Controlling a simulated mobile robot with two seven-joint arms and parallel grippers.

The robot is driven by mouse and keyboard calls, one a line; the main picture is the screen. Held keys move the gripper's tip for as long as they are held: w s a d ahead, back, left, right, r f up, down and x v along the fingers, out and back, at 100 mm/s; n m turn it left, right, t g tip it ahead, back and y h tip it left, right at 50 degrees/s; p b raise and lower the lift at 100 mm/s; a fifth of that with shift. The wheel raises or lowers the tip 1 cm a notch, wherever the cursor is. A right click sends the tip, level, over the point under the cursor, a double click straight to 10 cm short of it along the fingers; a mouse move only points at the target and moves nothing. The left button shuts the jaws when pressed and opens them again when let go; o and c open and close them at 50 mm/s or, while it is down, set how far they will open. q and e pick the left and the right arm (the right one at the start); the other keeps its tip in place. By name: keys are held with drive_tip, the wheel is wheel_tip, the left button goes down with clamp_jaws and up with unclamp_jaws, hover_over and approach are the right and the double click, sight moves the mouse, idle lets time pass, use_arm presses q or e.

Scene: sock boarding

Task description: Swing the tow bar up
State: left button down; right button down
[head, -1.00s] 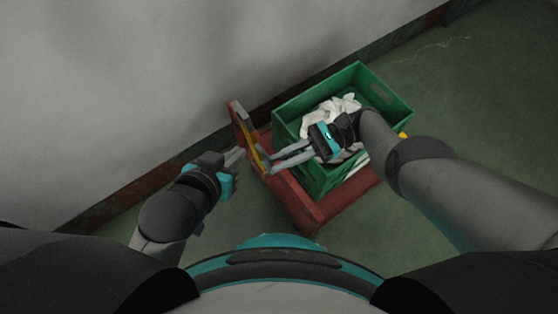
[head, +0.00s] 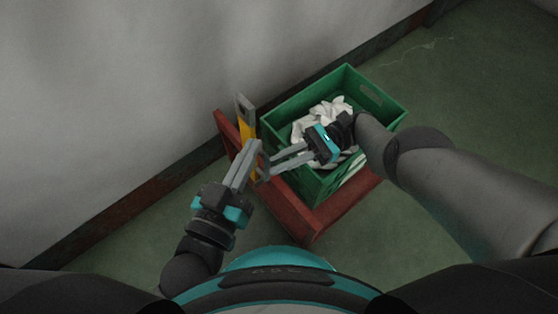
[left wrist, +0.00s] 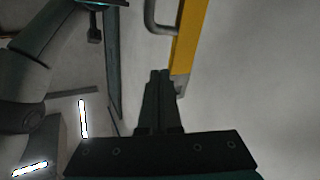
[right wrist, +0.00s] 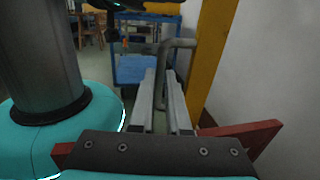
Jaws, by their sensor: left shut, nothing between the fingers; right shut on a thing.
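The tow bar (head: 246,135) is yellow with a grey end and stands raised at the near-left edge of the red dolly (head: 318,217). It also shows in the left wrist view (left wrist: 189,40) and the right wrist view (right wrist: 209,50). My right gripper (head: 272,163) is shut on the bar's grey loop handle (right wrist: 181,44). My left gripper (head: 252,147) is shut and empty, its tips close beside the bar. In the left wrist view its fingers (left wrist: 160,74) point towards the bar's lower end; I cannot tell whether they touch it.
A green crate (head: 301,94) with white cloth (head: 323,112) stands on the dolly. A grey wall (head: 110,90) runs close behind the bar. Green floor (head: 475,110) is free to the right. A blue cart (right wrist: 135,68) shows farther off in the right wrist view.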

drive_tip(key=shift+s, duration=0.1)
idle(0.3)
drive_tip(key=c, duration=0.9)
unclamp_jaws()
drive_tip(key=shift+r, duration=0.1)
